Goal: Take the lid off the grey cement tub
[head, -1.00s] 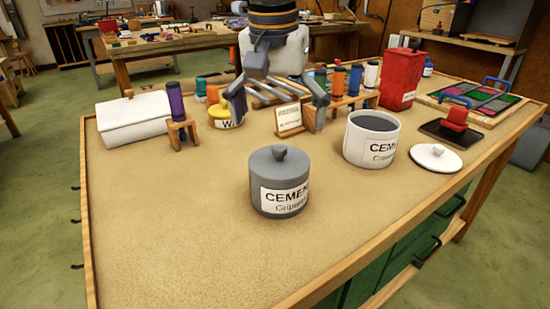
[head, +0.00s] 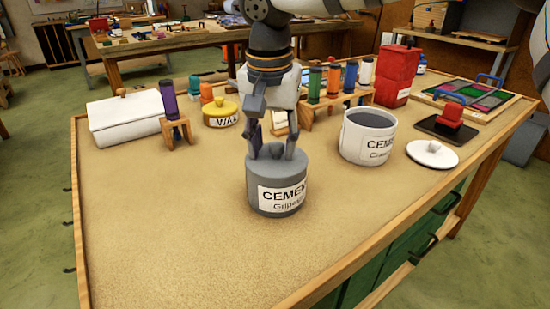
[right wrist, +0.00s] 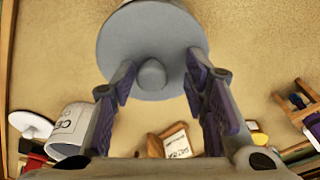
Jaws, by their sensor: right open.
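The grey cement tub (head: 276,197) stands upright near the middle of the table, with its label facing me. Its grey lid (head: 259,162) is on it. My right gripper (head: 274,151) points down at the lid, its fingers on either side of the knob. In the right wrist view the lid (right wrist: 128,62) is seen from above, and its round knob (right wrist: 152,75) lies between the two open fingers (right wrist: 158,72), with a gap on both sides. My left gripper is not in view.
An open white cement tub (head: 367,139) stands to the right, with its white lid (head: 432,153) lying beside it. Behind are a yellow-lidded wax tin (head: 221,113), a rack of coloured bottles (head: 338,95) and a red container (head: 396,76). The table's front left is clear.

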